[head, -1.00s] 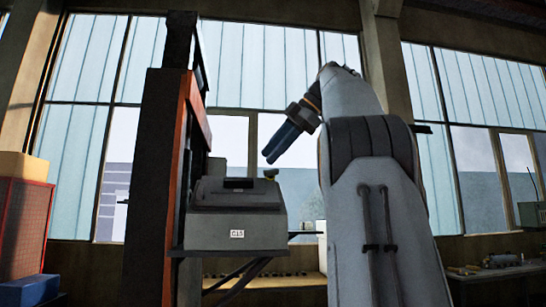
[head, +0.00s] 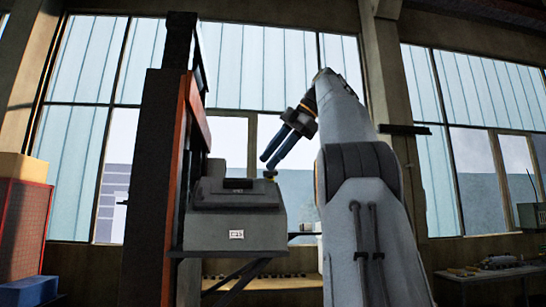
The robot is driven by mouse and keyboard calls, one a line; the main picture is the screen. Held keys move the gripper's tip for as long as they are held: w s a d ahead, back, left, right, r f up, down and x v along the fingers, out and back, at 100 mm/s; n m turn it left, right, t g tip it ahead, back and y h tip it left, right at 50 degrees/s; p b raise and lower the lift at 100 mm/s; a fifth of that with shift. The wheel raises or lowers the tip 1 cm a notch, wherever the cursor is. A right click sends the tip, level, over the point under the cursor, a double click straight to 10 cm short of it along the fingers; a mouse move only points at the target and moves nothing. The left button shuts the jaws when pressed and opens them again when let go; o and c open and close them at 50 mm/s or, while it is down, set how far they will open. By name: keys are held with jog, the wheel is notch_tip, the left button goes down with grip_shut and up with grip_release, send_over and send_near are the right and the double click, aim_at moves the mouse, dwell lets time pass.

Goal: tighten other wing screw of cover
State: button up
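A grey box (head: 225,232) with a small white label stands on a bracket beside the orange and black post. Its cover (head: 222,198) is on top, with a dark handle-like part at its upper edge. A small yellowish wing screw (head: 270,174) stands at the right end of the cover. No second wing screw can be made out. My gripper (head: 267,164) points down and left, with its two blue fingers apart. The fingertips are just above the wing screw; I cannot tell whether they touch it.
The orange and black post (head: 177,170) rises close left of the box. A red crate (head: 20,225) with a yellowish box on it and a blue bin (head: 28,290) are at far left. A bench (head: 490,272) with parts runs under the right windows.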

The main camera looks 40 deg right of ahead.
jog(key=shift+f, duration=0.15)
jog(key=shift+w+d+f+b, duration=0.4)
jog(key=shift+w+f, duration=0.15)
jog(key=shift+f, duration=0.2)
jog(key=shift+w+d+f+b, duration=0.3)
jog(key=shift+w+f, duration=0.2)
jog(key=shift+f, duration=0.25)
jog(key=shift+a, duration=0.1)
grip_shut()
jog(key=shift+f+m+b, duration=0.15)
jog(key=shift+m+b, duration=0.15)
jog(key=shift+b, duration=0.3)
jog(key=m+t+b, duration=0.2)
jog(key=b, duration=0.2)
jog(key=shift+f+m+h, duration=0.1)
jog(key=shift+m+h, duration=0.2)
jog(key=shift+r+m+t+b, duration=0.2)
jog(key=shift+m+t+b, duration=0.2)
jog(key=shift+m+b, duration=0.3)
